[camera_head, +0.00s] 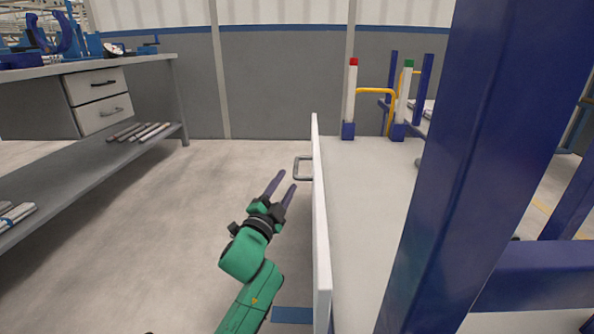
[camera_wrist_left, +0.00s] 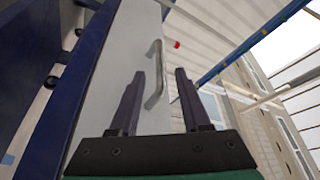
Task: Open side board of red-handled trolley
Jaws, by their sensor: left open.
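The trolley's white side board (camera_head: 320,230) stands upright along the left edge of its white deck (camera_head: 365,200). A grey bar handle (camera_head: 301,168) sticks out from the board's outer face. The trolley has a white post with a red cap (camera_head: 353,62) at the far end. My left gripper (camera_head: 287,180) is open and empty, just left of the handle. In the left wrist view, the handle (camera_wrist_left: 155,78) appears between the open fingers (camera_wrist_left: 159,73), with the white board (camera_wrist_left: 120,65) behind it. I cannot tell whether the fingers reach around the handle. My right gripper is not visible.
A grey workbench (camera_head: 90,66) with drawers and a lower shelf holding metal pipes stands at the left. A large blue post (camera_head: 470,150) blocks much of the right side. A green-capped post (camera_head: 409,64) stands at the back. Floor between bench and trolley is clear.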

